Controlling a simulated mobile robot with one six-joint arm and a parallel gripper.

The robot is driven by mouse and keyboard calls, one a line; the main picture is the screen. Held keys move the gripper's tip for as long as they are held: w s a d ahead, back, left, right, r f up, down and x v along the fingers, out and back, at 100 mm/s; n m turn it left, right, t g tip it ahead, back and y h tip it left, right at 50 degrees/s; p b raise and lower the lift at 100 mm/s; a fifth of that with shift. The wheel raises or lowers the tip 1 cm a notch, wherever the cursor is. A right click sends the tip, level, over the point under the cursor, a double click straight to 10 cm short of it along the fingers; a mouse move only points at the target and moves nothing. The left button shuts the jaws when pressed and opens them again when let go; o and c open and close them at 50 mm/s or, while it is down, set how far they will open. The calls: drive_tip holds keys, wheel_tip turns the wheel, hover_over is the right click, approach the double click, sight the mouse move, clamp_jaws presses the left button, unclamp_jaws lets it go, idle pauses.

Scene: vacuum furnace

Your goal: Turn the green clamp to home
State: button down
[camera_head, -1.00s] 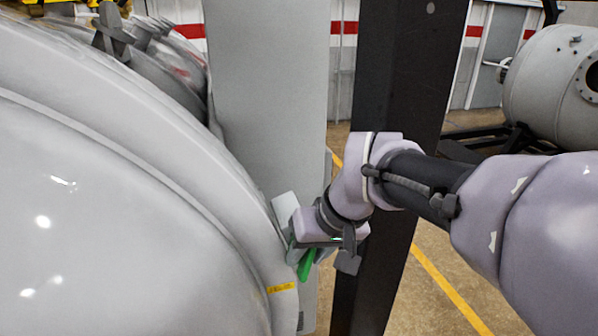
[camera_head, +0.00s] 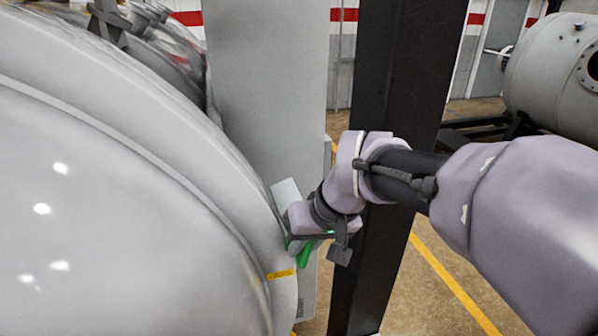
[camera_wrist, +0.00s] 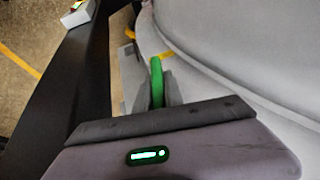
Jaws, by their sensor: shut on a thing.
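The green clamp (camera_head: 304,254) sits at the right rim of the big grey furnace door (camera_head: 130,200), above a small yellow label. My gripper (camera_head: 297,244) is at the clamp, and its fingers are mostly hidden by my wrist in the head view. In the wrist view the green clamp (camera_wrist: 157,80) stands up between the grey fingers of my gripper (camera_wrist: 160,98), which is shut on it. The clamp's base and pivot are hidden behind the gripper.
A black post (camera_head: 385,150) stands close behind my arm, and a light grey panel (camera_head: 265,90) is beside the furnace rim. A grey tank (camera_head: 550,75) stands at the far right. The floor (camera_head: 470,265) right of the post looks clear.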

drive_tip(key=y+b, duration=0.2)
drive_tip(key=b, duration=0.1)
drive_tip(key=shift+a+f+m+g+y, duration=0.1)
drive_tip(key=shift+f+m+g+y, duration=0.1)
drive_tip(key=shift+m+g+y, duration=0.1)
drive_tip(key=y+b, duration=0.2)
drive_tip(key=b, duration=0.1)
drive_tip(key=shift+a+r+m+g+y, duration=0.1)
drive_tip(key=shift+a+m+g+y, duration=0.05)
drive_tip(key=shift+m+g+y, duration=0.15)
drive_tip(key=y+b, duration=0.1)
drive_tip(key=b, duration=0.1)
drive_tip(key=y+b, duration=0.2)
drive_tip(key=shift+s+a+r+m+g, duration=0.1)
drive_tip(key=shift+a+r+m+g, duration=0.1)
drive_tip(key=shift+m+g, duration=0.15)
drive_tip(key=y+b, duration=0.2)
drive_tip(key=b, duration=0.1)
drive_tip(key=shift+r+m+y, duration=0.3)
drive_tip(key=shift+m, duration=0.05)
drive_tip(key=shift+r, duration=0.1)
drive_tip(key=c, duration=1.4)
unclamp_jaws()
drive_tip(key=shift+s, duration=0.1)
drive_tip(key=shift+c, duration=0.2)
